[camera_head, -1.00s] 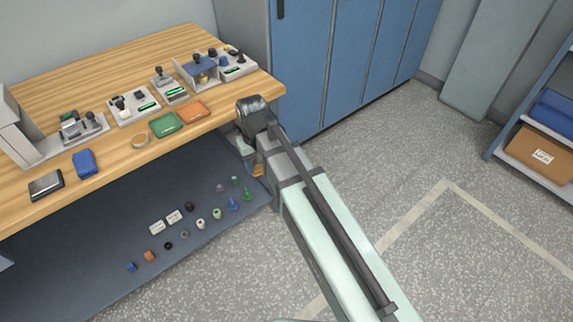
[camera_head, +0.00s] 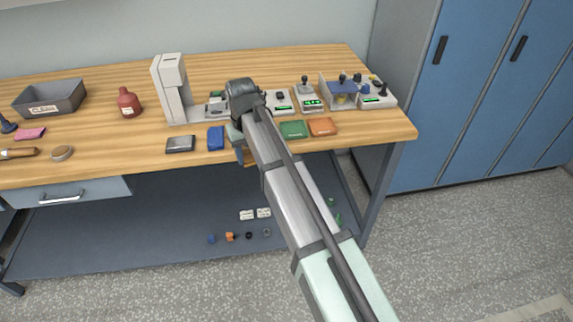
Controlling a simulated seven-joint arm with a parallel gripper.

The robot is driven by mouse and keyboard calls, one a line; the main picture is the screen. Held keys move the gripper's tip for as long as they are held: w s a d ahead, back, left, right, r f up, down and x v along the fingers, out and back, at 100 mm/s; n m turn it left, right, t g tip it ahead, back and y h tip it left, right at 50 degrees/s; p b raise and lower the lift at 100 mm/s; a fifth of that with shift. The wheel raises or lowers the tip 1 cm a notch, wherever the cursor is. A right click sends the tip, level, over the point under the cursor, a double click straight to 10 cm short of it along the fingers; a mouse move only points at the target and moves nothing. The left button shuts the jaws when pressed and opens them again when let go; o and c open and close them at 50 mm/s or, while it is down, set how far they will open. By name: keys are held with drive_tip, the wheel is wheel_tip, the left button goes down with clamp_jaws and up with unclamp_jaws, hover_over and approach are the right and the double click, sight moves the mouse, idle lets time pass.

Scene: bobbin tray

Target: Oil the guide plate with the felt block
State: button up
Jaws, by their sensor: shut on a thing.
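My gripper (camera_head: 238,146) is at the table's front edge, just right of a blue block (camera_head: 215,138). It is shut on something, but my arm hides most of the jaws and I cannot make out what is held. A flat dark plate with a pale rim (camera_head: 180,144) lies left of the blue block. I cannot tell for sure whether it is the guide plate. I cannot pick out the felt block. A dark red bottle (camera_head: 128,103) stands farther left.
Behind my arm are a pale upright machine (camera_head: 175,88) and several small devices with green displays. Green (camera_head: 294,129) and orange (camera_head: 323,126) flat pieces lie right of my arm. A grey bin (camera_head: 50,97) stands at left. A lower shelf (camera_head: 150,220) holds small parts.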

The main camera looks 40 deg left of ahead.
drive_tip(key=s+a+r+n, duration=0.1)
drive_tip(key=a+r+n, duration=0.2)
drive_tip(key=a, duration=0.7)
drive_tip(key=s+a+r+n, duration=0.2)
drive_tip(key=a+r, duration=0.4)
drive_tip(key=a, duration=0.5)
drive_tip(key=shift+a+n, duration=0.15)
drive_tip(key=shift+n, duration=0.45)
